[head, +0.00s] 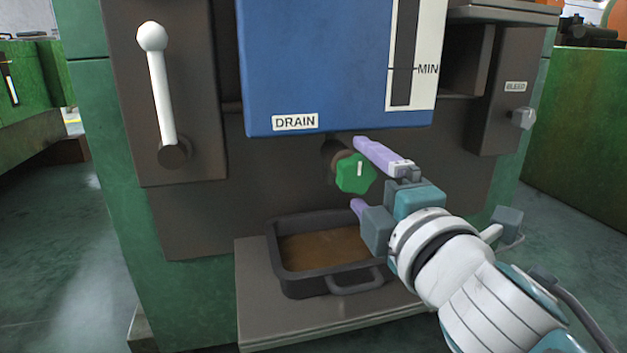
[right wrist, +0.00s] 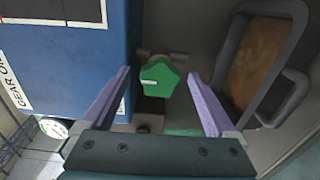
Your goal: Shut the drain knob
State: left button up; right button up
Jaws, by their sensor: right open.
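The drain knob (head: 356,173) is a green, lobed knob with a white mark, on a dark pipe below the blue tank. In the head view its white mark stands near upright. My right gripper (head: 358,174) is open, with one purple finger above the knob and the other below it. In the right wrist view the knob (right wrist: 160,79) lies between and just beyond the two fingertips (right wrist: 160,73), with a gap on both sides. No contact shows. My left gripper is not in view.
A blue tank (head: 310,60) with a DRAIN label hangs above the knob. A dark tray (head: 283,283) with brown contents stands on a ledge below. A white-knobbed lever (head: 160,85) is at the left, and a small BLEED knob (head: 523,118) is at the right.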

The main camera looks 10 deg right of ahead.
jog(key=s+p, duration=0.1)
jog(key=s, duration=0.9)
jog(key=shift+d+p, duration=0.15)
jog(key=shift+p, duration=0.25)
